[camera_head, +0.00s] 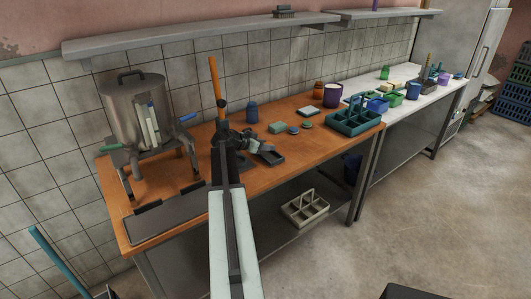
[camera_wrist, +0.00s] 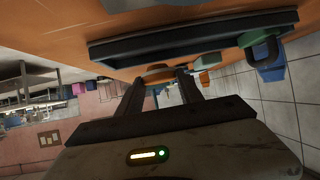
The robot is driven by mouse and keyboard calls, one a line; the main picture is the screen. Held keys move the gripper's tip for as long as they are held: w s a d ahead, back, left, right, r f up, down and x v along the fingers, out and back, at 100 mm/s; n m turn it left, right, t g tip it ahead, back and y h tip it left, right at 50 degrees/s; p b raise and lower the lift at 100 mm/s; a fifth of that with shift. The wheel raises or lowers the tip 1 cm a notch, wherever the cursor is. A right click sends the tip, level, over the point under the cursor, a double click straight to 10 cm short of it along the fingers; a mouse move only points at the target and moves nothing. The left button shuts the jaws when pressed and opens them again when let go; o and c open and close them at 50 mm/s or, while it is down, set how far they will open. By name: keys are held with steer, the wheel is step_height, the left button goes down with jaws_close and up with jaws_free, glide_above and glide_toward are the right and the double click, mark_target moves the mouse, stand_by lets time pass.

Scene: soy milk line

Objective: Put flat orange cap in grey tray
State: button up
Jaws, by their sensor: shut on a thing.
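My gripper (camera_head: 258,148) is low over the orange table, beside the grey tray (camera_head: 272,158). In the wrist view my gripper (camera_wrist: 160,74) is shut on the flat orange cap (camera_wrist: 156,70), a small orange-brown disc between the fingertips. The fingers hide part of the cap. The dark grey tray (camera_wrist: 130,44) lies right beside the fingertips there, its long wall in plain view. In the head view I cannot make out the cap, and the gripper covers the near left part of the tray.
A green block (camera_head: 278,128) and small blue-green discs (camera_head: 293,130) lie behind the tray. A teal caddy (camera_head: 368,127) stands to the right. A metal pot (camera_head: 130,110) stands on the left. Bare table lies right of the tray.

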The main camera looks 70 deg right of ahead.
steer(key=shift+s+f+b, duration=0.1)
steer(key=shift+f+b, duration=0.75)
steer(key=shift+f, duration=0.8)
steer(key=o, duration=1.3)
steer(key=shift+r, duration=0.1)
steer(key=shift+r+p, duration=0.35)
steer(key=shift+p, duration=0.05)
steer(key=p+v, duration=0.3)
steer(key=v, duration=0.4)
steer(key=shift+a, duration=0.35)
